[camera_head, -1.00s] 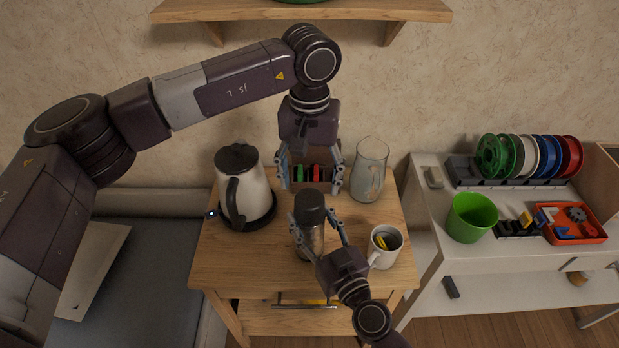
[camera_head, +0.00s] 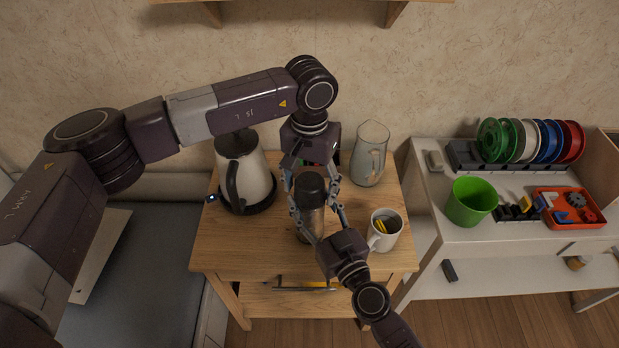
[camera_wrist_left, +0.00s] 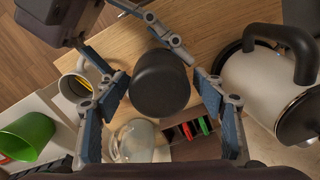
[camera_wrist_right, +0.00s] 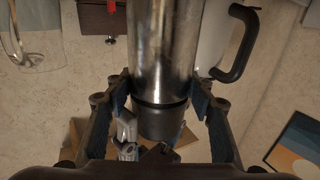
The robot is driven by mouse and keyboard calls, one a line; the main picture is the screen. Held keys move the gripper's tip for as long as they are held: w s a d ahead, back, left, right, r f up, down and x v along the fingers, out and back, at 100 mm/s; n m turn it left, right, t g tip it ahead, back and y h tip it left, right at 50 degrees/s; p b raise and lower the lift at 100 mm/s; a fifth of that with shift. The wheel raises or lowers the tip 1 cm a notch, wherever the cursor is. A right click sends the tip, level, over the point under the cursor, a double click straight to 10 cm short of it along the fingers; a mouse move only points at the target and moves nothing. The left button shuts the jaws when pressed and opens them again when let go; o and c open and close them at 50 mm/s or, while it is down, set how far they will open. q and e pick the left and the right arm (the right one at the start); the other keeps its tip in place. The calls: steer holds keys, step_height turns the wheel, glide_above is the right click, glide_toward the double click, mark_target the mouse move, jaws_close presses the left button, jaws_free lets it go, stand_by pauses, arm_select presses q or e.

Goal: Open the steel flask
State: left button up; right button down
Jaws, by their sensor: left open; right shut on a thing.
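The steel flask (camera_head: 309,222) stands upright on the wooden table, with a black cap (camera_head: 309,186) on top. My right gripper (camera_head: 318,212) is shut on the flask's steel body. In the right wrist view the steel body (camera_wrist_right: 165,45) is between its pads, and the black cap shows below it. My left gripper (camera_head: 312,180) is open, above and around the cap. In the left wrist view the cap (camera_wrist_left: 160,83) is between the blue pads, with gaps on both sides. The flask's body is mostly hidden under the cap there.
A white kettle (camera_head: 247,180) stands left of the flask, and a glass pitcher (camera_head: 368,155) behind it to the right. A white mug (camera_head: 384,232) stands close to the right gripper. A small box with coloured items (camera_wrist_left: 190,128) is behind the flask. The table's front left is clear.

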steer(key=shift+r, duration=0.15)
arm_select(q)
steer(key=c, duration=1)
steer(key=o, duration=1.1)
step_height(320, 180, up, 8)
steer(key=shift+f, duration=0.15)
steer(key=shift+c, duration=0.5)
steer(key=shift+f, duration=3.9)
